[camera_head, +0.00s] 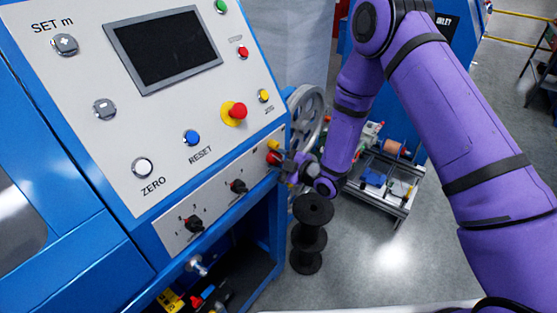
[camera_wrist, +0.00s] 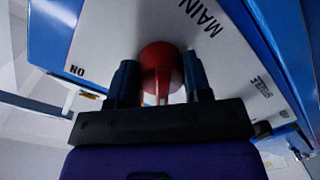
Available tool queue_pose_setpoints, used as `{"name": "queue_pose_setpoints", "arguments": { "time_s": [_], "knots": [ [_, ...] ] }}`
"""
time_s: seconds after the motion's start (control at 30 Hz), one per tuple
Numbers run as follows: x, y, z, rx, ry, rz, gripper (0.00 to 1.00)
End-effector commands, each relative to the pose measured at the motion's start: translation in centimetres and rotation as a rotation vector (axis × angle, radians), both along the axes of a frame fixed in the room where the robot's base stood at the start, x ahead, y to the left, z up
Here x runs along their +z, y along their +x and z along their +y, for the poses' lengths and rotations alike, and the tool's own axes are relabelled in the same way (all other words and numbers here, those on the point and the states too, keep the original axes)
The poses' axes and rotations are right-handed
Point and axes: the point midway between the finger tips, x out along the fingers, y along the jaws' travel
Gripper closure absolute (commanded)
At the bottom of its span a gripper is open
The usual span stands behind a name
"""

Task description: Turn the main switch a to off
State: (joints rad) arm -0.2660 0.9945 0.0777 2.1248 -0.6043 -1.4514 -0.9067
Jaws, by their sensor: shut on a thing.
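The main switch a is a red knob (camera_head: 272,158) at the right end of the lower grey strip on the blue machine's panel. In the wrist view the red knob (camera_wrist: 160,62) sits between my two fingers, with the label MAIN and the word ON printed on the panel around it. My gripper (camera_head: 279,160) is shut on the knob, and it also shows in the wrist view (camera_wrist: 161,88). The purple arm reaches it from the right. The knob's pointer is hard to make out, so its exact angle cannot be told.
Two black rotary switches (camera_head: 238,186) (camera_head: 194,224) lie left on the same strip. A red emergency button (camera_head: 234,112) and a dark screen (camera_head: 163,48) are above. A grey pulley wheel (camera_head: 306,112) and black spools (camera_head: 311,234) stand close by at the right.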

Motion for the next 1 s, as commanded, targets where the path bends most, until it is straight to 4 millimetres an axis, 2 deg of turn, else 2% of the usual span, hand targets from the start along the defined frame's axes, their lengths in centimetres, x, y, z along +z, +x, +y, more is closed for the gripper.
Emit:
{"name": "queue_pose_setpoints", "arguments": {
  "time_s": [0.17,0.2,0.3,0.67,0.77,1.0],
  "knots": [
    [-0.1,-0.1,0.0,0.000,-0.001,0.002,0.98],
    [-0.1,-0.1,0.0,0.000,-0.001,0.002,0.53],
    [-0.1,-0.1,0.0,0.000,-0.001,0.002,0.30],
    [0.0,-0.2,-0.4,0.000,-0.001,0.002,0.30],
    [0.0,-0.9,-1.3,-0.002,-0.002,0.002,0.30],
    [0.3,-3.6,-4.8,-0.003,-0.001,0.004,0.30]
  ]
}}
